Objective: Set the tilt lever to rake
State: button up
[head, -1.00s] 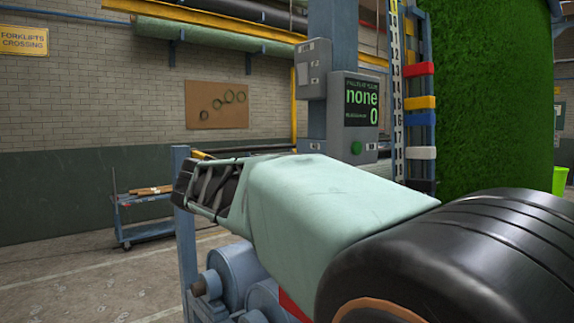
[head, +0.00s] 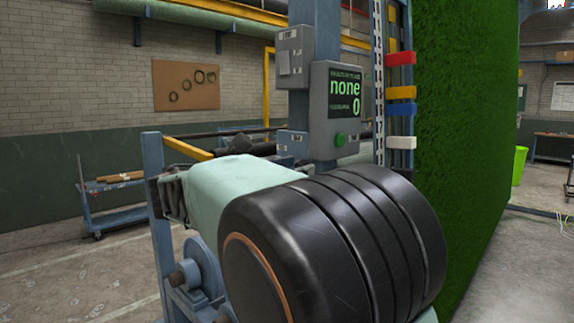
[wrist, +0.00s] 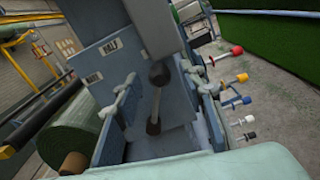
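In the wrist view, a tilt lever (wrist: 155,103) with a dark rod and dark rounded ends stands in front of a blue-grey plate. A label reading HALF (wrist: 110,47) is on the plate. A second label (wrist: 93,78), lower left, is too blurred to read surely. No label reading rake can be made out. My gripper (wrist: 158,72) is open, one finger to each side of the lever; I cannot tell whether either touches it. In the head view my gripper (head: 170,195) is partly hidden behind my own arm, and the lever cannot be made out.
A control box (head: 336,112) shows "none" and "0" above a green button. Red, yellow, blue and white handles (wrist: 237,51) are to the right. A green turf wall (head: 465,120) stands at the right. A turf roll (wrist: 80,125) lies left of the plate. A cart (head: 112,205) stands at the left.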

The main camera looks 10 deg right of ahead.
jog(key=shift+x, duration=1.05)
grip_shut()
